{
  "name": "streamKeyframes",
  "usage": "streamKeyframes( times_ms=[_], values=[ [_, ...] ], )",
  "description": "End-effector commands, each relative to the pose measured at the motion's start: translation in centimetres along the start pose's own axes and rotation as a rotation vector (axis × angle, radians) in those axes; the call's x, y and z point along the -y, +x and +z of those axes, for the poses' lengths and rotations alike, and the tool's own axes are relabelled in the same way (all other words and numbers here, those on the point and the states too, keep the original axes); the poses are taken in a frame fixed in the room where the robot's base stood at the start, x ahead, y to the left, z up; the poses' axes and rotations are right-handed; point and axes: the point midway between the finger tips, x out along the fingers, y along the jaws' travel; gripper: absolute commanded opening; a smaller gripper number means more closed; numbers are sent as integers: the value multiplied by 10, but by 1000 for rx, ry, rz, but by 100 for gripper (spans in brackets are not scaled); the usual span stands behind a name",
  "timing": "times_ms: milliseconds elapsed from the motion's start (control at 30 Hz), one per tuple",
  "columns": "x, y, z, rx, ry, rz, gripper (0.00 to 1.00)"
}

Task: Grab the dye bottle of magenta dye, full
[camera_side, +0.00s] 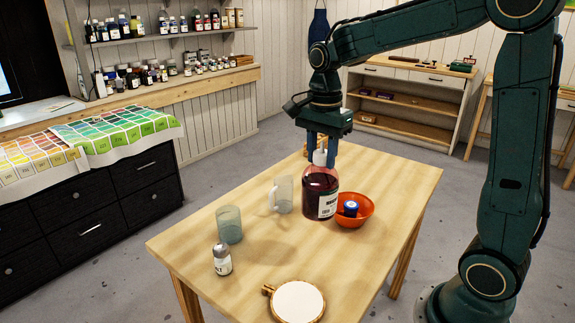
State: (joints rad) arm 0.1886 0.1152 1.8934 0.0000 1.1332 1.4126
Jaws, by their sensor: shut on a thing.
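The dye bottle (319,188) holds dark magenta-red liquid and has a white label and a pale cap. My gripper (320,150) is shut on the bottle's top, with its blue-grey fingers pointing down at the cap. The bottle hangs upright and seems to be a little above the wooden table (260,242). It partly covers the left side of an orange bowl in this view. Whether the bottle touches the bowl cannot be told.
The orange bowl (358,217) holds a small blue-capped jar (350,209).

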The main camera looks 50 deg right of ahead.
Motion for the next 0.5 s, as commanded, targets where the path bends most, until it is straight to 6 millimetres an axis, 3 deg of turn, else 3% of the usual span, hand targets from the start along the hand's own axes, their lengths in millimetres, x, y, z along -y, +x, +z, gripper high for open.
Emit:
streamKeyframes(
  times_ms=[200,500],
  values=[
    [0,-26,0,0,0,-3,0],
    [0,-35,0,0,0,-2,0]
  ],
)
